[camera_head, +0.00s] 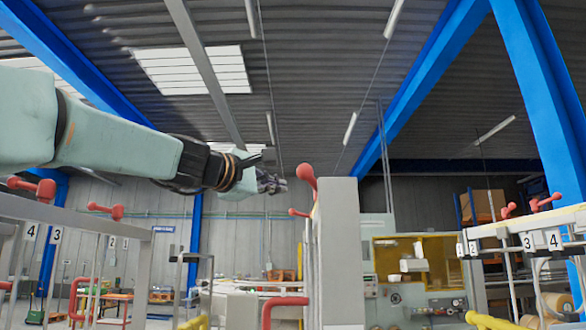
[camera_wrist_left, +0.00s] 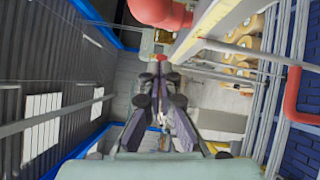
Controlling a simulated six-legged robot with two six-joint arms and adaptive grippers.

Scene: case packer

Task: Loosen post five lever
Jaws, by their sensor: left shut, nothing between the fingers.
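My left gripper (camera_head: 272,183) is shut and empty, reaching in from the left at the end of my pale green arm. Its tips point right, a little left of a red lever (camera_head: 307,177) with a ball end on top of a grey post (camera_head: 341,250). A gap shows between them in the picture. A smaller red knob (camera_head: 298,212) sits just below. In the left wrist view the closed fingers (camera_wrist_left: 160,72) point up the picture, and a large red part (camera_wrist_left: 160,13) is near the top. No number five label is readable, so I cannot tell which lever is post five's.
A left rail (camera_head: 75,215) carries red levers (camera_head: 106,210) and number plates including 4 and 3. A right rail (camera_head: 525,225) carries more red levers and plates. A red bent handle (camera_head: 284,304) is below. A yellow-framed machine (camera_head: 420,265) stands behind.

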